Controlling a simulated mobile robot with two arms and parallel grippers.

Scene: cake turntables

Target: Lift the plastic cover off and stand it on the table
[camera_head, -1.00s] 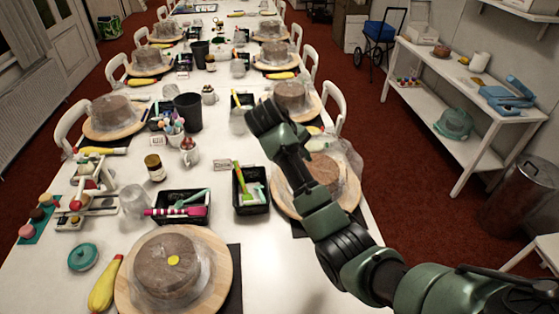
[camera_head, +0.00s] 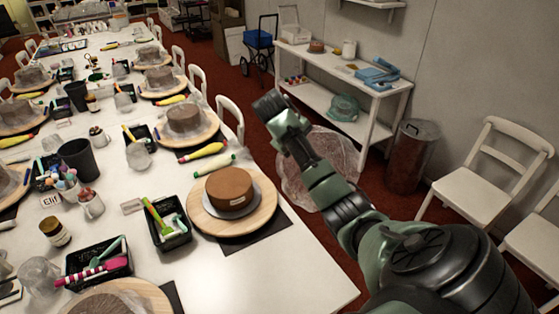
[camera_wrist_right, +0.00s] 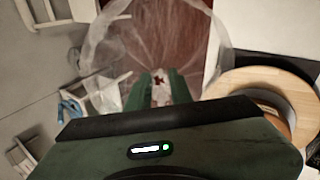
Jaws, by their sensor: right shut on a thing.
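The clear, crinkled plastic cover (camera_head: 292,178) is off the cake and hangs beyond the table's right edge, over the red floor, partly hidden by my right arm. In the right wrist view the cover's round rim (camera_wrist_right: 97,38) spreads out in front of my right gripper (camera_wrist_right: 159,88), which is shut on it. The head view does not clearly show those fingers. The bare brown cake (camera_head: 230,186) sits on a round wooden turntable (camera_head: 262,205). The turntable also shows at the right of the wrist view (camera_wrist_right: 262,80). My left gripper is out of view.
Beside the turntable are a black tool tray (camera_head: 168,228) and a rolling pin (camera_head: 214,163). The white table's near right corner (camera_head: 310,275) is bare. A white shelf (camera_head: 340,75), a metal bin (camera_head: 411,155) and white chairs (camera_head: 490,185) stand to the right.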

